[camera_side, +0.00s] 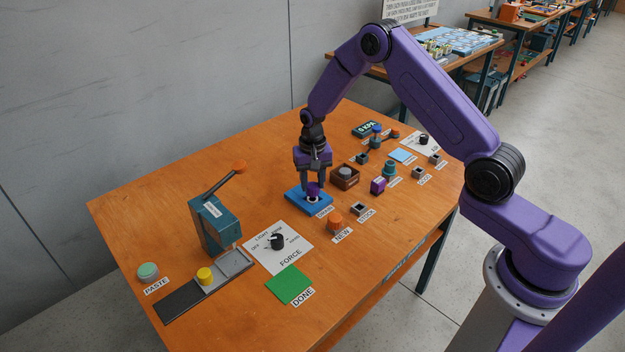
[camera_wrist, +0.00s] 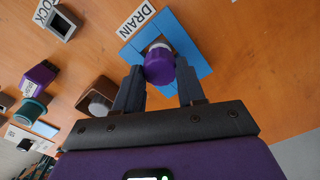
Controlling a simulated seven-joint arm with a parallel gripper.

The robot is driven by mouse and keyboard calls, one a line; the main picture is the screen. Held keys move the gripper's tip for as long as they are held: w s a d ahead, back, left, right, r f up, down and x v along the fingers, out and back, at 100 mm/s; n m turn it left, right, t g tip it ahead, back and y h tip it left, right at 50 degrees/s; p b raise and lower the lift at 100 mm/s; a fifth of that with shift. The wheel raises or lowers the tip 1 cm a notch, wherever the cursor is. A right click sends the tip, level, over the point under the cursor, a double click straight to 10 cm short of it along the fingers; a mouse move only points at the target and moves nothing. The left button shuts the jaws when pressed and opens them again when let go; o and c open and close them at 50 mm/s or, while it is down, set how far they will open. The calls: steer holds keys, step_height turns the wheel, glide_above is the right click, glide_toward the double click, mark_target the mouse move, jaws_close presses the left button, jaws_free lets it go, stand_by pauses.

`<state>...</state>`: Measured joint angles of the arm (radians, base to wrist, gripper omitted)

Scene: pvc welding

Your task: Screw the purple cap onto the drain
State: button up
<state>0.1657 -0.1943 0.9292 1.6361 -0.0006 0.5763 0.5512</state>
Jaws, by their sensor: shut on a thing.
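The purple cap (camera_wrist: 159,68) is between the two fingers of my gripper (camera_wrist: 160,88), which is shut on it. In the side view, the cap (camera_side: 313,189) sits low between the fingers of my gripper (camera_side: 313,184), over the drain's blue base (camera_side: 302,203). The white drain neck (camera_wrist: 160,46) shows at the cap's far edge in the wrist view, in the middle of the blue base (camera_wrist: 188,46). The cap is at or right above the neck; I cannot tell whether they touch or whether threads are engaged. The label DRAIN (camera_wrist: 136,18) lies beside the base.
An orange piece (camera_side: 335,223) is in front by NEW. The teal press (camera_side: 215,224), FORCE dial (camera_side: 277,241) and green DONE square (camera_side: 289,284) are at front left. The table behind the drain is clear.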

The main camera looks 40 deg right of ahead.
mark_target(312, 185)
steer(key=shift+f, duration=1)
steer(key=o, duration=1.2)
steer(key=shift+o, duration=0.2)
step_height(312, 185, up, 18)
steer(key=shift+f, duration=0.25)
